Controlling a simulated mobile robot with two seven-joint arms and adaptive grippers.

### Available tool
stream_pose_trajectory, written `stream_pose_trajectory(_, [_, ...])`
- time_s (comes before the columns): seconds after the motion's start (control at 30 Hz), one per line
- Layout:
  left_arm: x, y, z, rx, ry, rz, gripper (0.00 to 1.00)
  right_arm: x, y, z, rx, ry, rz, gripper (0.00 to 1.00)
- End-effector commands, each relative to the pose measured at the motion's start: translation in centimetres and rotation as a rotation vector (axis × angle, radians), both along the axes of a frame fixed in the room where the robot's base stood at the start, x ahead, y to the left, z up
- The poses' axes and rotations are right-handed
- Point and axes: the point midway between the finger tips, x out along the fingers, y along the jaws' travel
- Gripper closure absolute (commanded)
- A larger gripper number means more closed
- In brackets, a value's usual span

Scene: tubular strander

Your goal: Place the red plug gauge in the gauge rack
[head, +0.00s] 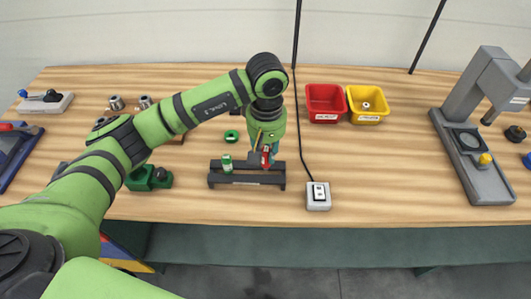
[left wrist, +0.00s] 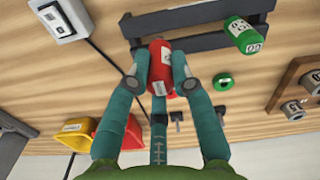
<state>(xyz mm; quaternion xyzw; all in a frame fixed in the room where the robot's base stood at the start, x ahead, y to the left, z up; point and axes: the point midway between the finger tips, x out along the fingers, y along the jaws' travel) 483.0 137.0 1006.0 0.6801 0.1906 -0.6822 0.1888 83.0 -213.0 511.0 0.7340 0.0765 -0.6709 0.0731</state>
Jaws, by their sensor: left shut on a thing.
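My left gripper (head: 266,148) is shut on the red plug gauge (left wrist: 160,60), which shows between its teal fingers (left wrist: 160,75). In the head view the red gauge (head: 266,156) is small and partly covered by the fingers, right at the dark gauge rack (head: 245,179). The rack also shows in the left wrist view (left wrist: 190,24), just beyond the held gauge. I cannot tell whether the gauge touches the rack. A green plug gauge (head: 227,164) stands upright in the rack's left part; it also shows in the wrist view (left wrist: 243,36). My right gripper is not in view.
A white switch box (head: 318,196) with a black cable lies right of the rack. A green ring (head: 231,136) lies behind the rack. Red (head: 325,103) and yellow (head: 367,104) bins stand at the back. A grey press (head: 475,130) stands at right.

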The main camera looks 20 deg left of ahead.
Motion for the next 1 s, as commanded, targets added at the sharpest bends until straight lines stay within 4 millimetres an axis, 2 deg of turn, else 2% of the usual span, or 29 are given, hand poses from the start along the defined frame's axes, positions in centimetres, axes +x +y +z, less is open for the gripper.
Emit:
stream_pose_trajectory(0.2, [1.1, 0.6, -1.1, 0.0, 0.002, -0.002, 1.0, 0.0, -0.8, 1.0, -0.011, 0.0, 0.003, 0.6])
stream_pose_trajectory(0.43, [1.1, 0.6, -4.2, -0.001, 0.002, -0.001, 1.0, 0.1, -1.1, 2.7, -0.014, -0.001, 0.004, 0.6])
stream_pose_trajectory(0.9, [1.1, 0.6, -5.3, 0.0, -0.001, -0.002, 1.0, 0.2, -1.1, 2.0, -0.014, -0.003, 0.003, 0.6])
stream_pose_trajectory(0.93, [1.1, 0.6, -5.2, 0.0, -0.001, -0.002, 0.65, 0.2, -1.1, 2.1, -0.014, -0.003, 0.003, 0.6])
stream_pose_trajectory(0.97, [1.1, 0.6, -5.1, -0.001, -0.001, -0.002, 0.53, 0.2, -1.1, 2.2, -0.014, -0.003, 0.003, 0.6])
stream_pose_trajectory(1.0, [1.1, 0.6, -5.1, -0.001, -0.001, -0.002, 0.53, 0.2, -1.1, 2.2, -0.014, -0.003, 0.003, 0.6])
